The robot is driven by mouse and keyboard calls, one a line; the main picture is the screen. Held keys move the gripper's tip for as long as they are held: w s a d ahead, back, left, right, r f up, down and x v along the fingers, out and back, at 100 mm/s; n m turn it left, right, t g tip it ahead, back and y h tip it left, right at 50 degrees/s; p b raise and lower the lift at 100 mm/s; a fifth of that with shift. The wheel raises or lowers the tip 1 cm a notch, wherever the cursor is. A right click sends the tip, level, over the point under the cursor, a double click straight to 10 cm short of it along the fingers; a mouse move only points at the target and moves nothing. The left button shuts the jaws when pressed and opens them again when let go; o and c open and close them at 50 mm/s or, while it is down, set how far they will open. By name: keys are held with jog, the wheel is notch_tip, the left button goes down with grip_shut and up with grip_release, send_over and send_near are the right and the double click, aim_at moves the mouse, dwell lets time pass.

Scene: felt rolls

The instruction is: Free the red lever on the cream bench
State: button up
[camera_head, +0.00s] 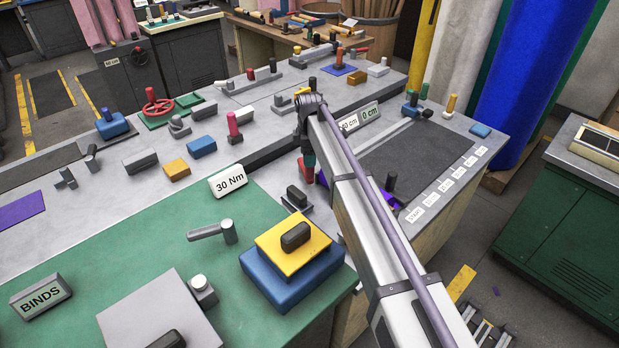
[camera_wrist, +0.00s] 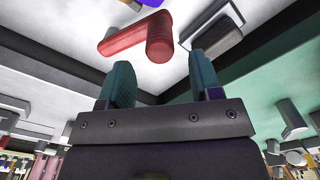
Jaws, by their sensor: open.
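A red lever (camera_wrist: 122,38) with a rounded bar and a thick round end lies on the pale bench surface in the wrist view. It lies just beyond my fingertips and is apart from them. In the head view only a bit of red (camera_head: 306,173) shows below my gripper, beside my arm, which hides the rest. My gripper (camera_wrist: 160,75) has two teal fingers spread apart with nothing between them. In the head view my gripper (camera_head: 309,155) points down over the pale bench (camera_head: 273,178), and one finger is partly hidden.
A dark block (camera_head: 297,195) on a pale base sits close to the lever; it also shows in the wrist view (camera_wrist: 215,38). A "30 Nm" sign (camera_head: 228,182) and a yellow-topped blue block (camera_head: 292,262) stand nearby. A dark raised strip (camera_head: 275,150) crosses the bench beside my gripper.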

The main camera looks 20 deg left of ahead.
aim_at(309, 169)
notch_tip(309, 169, down, 7)
jog(key=b, duration=0.4)
jog(key=shift+r+b, duration=0.15)
jog(key=shift+b, duration=0.2)
jog(key=shift+r, duration=0.1)
jog(key=shift+r, duration=0.1)
jog(key=shift+c, duration=0.2)
grip_shut()
